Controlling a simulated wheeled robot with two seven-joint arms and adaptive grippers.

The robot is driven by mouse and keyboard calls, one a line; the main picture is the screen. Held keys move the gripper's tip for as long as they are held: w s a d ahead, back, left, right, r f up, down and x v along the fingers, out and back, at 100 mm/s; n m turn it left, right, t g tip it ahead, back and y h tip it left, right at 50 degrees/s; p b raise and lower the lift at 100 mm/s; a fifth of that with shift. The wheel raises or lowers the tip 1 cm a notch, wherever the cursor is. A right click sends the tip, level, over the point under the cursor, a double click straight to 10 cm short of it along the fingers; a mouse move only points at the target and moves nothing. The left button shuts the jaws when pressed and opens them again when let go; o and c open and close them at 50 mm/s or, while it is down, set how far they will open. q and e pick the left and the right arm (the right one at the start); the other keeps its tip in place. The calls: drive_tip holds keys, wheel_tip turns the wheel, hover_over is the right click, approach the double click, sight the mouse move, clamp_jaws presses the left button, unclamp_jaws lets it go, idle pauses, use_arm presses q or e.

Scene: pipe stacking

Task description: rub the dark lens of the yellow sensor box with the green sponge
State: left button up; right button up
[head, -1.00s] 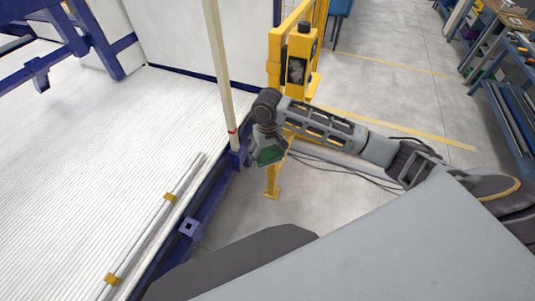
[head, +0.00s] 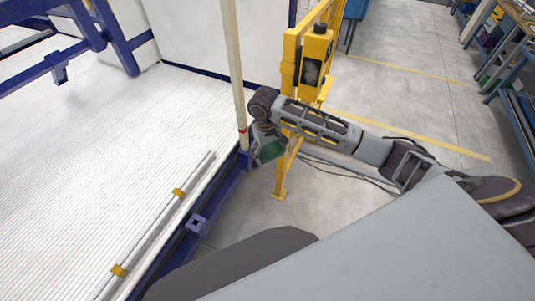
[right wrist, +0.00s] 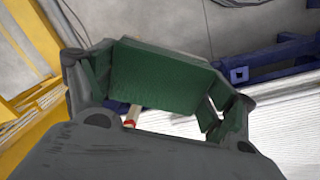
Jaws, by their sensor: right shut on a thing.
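The yellow sensor box (head: 317,52) stands on a yellow post frame at the upper middle of the head view. Its dark lens (head: 311,72) shows on the side facing me, above my right forearm. My right gripper (head: 262,148) is below and to the left of the box, apart from it, pointing down. It is shut on the green sponge (head: 271,151). The right wrist view shows the sponge (right wrist: 155,75) held between the two fingers of the gripper (right wrist: 160,98). My left gripper is in neither view.
A cream upright pole with a red band (head: 234,75) stands just left of my right gripper. A blue-framed bed (head: 197,222) of white pipes fills the left. The yellow frame (head: 281,180) is close behind the gripper. Grey floor (head: 400,105) is open to the right.

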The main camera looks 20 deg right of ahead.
drive_tip(key=w+d+r+n+t+h+b, duration=0.3)
drive_tip(key=w+d+r+n+t+h, duration=0.25)
drive_tip(key=w+d+h, duration=0.3)
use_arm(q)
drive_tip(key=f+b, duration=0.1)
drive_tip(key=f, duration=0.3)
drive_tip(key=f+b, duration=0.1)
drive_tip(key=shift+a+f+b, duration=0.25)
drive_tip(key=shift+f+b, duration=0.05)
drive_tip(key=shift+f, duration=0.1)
use_arm(e)
drive_tip(key=d+r+n+t+h, duration=0.1)
drive_tip(key=r+t+h, duration=0.1)
drive_tip(key=r, duration=0.3)
drive_tip(key=w+d+r+t+h, duration=0.1)
drive_tip(key=d+r+t+h, duration=0.1)
drive_tip(key=r+t, duration=0.2)
drive_tip(key=shift+d+r+n, duration=0.3)
drive_tip(key=shift+r+n, duration=0.05)
drive_tip(key=shift+r, duration=0.4)
drive_tip(key=shift+w+d, duration=0.15)
drive_tip(key=shift+w, duration=0.05)
